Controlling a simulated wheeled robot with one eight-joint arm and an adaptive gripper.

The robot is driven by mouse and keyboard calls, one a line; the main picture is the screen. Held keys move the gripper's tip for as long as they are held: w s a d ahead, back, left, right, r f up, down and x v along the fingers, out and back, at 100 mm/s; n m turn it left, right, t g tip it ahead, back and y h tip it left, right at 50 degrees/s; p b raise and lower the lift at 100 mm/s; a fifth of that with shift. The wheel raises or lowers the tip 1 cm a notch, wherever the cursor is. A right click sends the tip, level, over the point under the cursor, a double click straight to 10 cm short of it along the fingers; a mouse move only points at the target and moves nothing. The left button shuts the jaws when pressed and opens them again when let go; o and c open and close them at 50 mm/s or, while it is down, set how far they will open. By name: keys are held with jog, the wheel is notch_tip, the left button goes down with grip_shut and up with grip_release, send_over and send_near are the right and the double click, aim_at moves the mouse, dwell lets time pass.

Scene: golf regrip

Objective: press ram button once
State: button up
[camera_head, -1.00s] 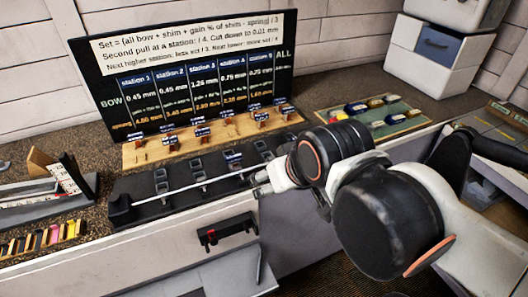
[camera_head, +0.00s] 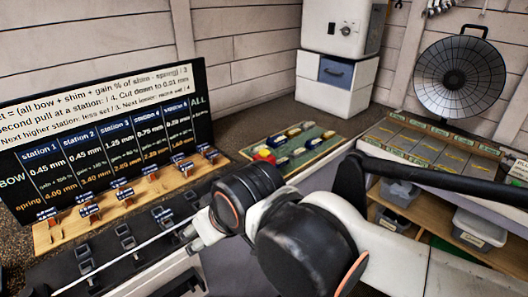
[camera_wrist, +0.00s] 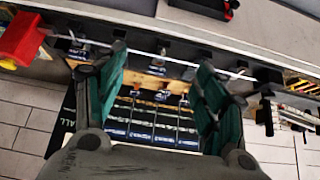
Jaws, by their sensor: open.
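My gripper (camera_wrist: 161,72) is open in the wrist view, its two green-padded fingers apart with nothing between them. In the head view my gripper (camera_head: 192,238) is seen small and partly hidden by the wrist, over the right end of the black station rail (camera_head: 85,268). A red and yellow block (camera_wrist: 18,42) shows at the left edge of the wrist view, apart from the fingers. A red and yellow thing (camera_head: 264,156) also shows in the head view just behind my wrist. I cannot tell whether either is the ram button; no label is readable.
A thin pale rod (camera_head: 135,245) runs along the rail. A wooden strip with tagged pieces (camera_head: 130,200) lies before the black station board (camera_head: 100,150). A green tray (camera_head: 318,150) holds coloured pieces. White boxes (camera_head: 335,85) and a dark mesh dish (camera_head: 460,78) stand behind.

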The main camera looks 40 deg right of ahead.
grip_shut()
dwell(1.2)
